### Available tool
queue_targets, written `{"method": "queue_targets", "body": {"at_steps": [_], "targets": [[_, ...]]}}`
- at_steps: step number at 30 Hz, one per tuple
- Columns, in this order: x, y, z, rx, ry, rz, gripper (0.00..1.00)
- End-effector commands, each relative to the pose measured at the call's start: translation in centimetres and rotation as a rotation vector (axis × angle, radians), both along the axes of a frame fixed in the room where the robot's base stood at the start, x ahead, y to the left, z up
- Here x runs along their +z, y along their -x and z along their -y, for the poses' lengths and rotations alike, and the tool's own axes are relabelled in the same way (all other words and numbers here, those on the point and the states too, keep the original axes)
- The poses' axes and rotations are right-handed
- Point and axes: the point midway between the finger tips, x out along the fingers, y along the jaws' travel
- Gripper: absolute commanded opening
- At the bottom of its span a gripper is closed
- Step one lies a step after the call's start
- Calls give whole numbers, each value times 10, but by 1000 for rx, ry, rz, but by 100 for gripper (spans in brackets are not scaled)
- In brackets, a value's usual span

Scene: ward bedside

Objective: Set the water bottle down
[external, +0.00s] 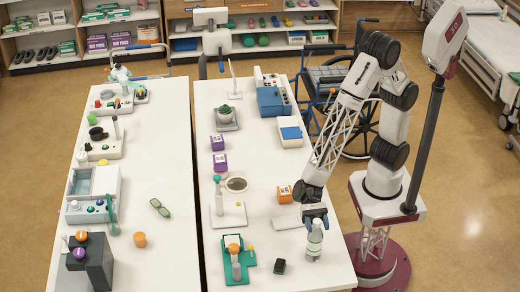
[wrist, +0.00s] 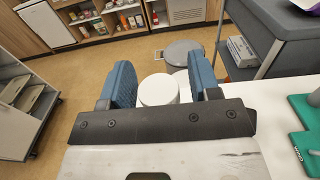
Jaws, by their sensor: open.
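The water bottle (external: 314,243) is clear with a pale label and a white cap. It stands upright on the right table, near its right edge, in the external view. My gripper (external: 315,217) is right above it, pointing down, with its fingers around the bottle's top. In the wrist view the round white cap (wrist: 158,90) shows between the two blue fingers of my gripper (wrist: 163,82). The fingers are open, with a gap on the right of the cap. The bottle's lower body is hidden in the wrist view.
A wheelchair (external: 340,90) stands beyond the table. The front right table corner is clear.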

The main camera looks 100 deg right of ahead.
Motion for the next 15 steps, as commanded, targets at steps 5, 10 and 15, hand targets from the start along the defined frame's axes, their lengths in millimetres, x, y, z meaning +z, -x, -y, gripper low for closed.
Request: {"method": "queue_targets", "body": {"at_steps": [5,10,15], "targets": [[0,-1,14,-1,0,0,57],[0,-1,34,-2,0,0,57],[0,-1,57,-1,0,0,57]]}}
